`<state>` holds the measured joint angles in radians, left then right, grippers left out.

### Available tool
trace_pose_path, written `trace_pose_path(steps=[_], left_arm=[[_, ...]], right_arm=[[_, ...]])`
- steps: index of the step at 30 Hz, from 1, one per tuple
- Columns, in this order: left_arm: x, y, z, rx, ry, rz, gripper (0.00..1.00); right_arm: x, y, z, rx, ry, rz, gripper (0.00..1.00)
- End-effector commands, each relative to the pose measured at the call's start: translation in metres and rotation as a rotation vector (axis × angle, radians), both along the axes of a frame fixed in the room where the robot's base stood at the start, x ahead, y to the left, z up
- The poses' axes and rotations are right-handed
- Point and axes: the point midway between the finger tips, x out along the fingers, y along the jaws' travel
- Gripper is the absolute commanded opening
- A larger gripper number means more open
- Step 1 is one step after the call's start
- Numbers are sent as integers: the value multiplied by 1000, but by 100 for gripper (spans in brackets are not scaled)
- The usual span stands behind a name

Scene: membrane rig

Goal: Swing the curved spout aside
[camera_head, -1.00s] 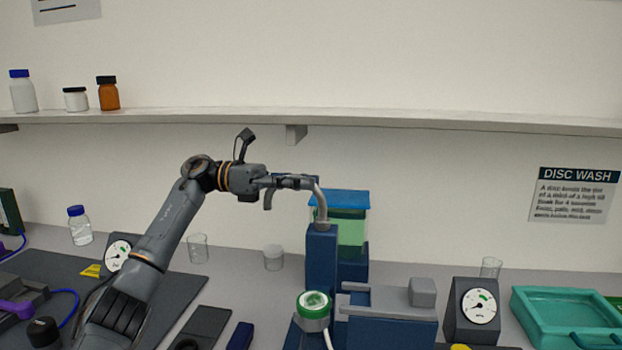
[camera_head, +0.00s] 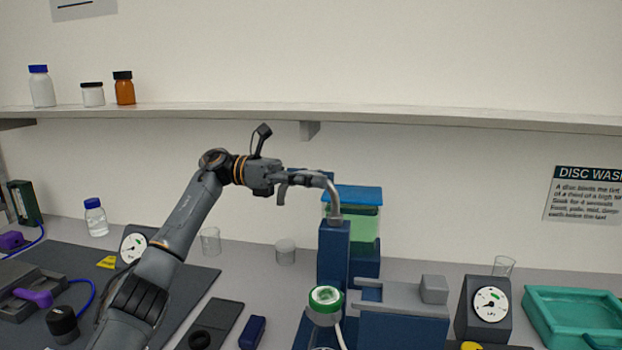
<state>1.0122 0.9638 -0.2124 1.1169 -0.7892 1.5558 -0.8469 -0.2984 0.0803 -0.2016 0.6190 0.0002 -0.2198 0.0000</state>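The curved spout (camera_head: 334,201) is a grey bent tube on top of a dark blue post (camera_head: 333,250), in the middle of the head view. Its bend arches up and to the left, toward my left gripper (camera_head: 302,186). One of the gripper's fingers reaches right along the spout's upper end. The other finger hangs down at the left, with a gap between them, so the gripper looks open. The fingers overlap the spout's end, so I cannot tell whether they touch it. My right gripper is out of view.
A blue-lidded tank (camera_head: 365,224) stands right behind the post. A green-ringed fitting (camera_head: 325,299) and a grey-topped block (camera_head: 402,327) stand in front. A dial (camera_head: 490,303) and a teal tray (camera_head: 575,318) are at right. Clear beakers (camera_head: 285,252) stand behind; a shelf (camera_head: 220,112) runs above.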

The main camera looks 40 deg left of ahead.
Motion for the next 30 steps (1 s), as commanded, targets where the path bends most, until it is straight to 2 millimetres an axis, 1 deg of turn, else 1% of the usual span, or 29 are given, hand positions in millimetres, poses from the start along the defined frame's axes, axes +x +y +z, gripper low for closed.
trace_pose_path(steps=[5,8,12,15,18,24,30], left_arm=[[-4,16,1,0,-1,5,36],[-11,34,2,-2,0,6,36],[-21,65,2,-3,-2,5,36],[-28,82,2,-2,-2,3,36],[-32,95,2,-1,-2,1,36],[-37,109,1,1,0,-1,36],[-39,112,1,1,-1,-2,36]], right_arm=[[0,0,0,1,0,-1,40],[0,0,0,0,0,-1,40],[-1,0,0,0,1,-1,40],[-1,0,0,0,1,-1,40],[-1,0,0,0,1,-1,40],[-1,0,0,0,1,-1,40],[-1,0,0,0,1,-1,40]])
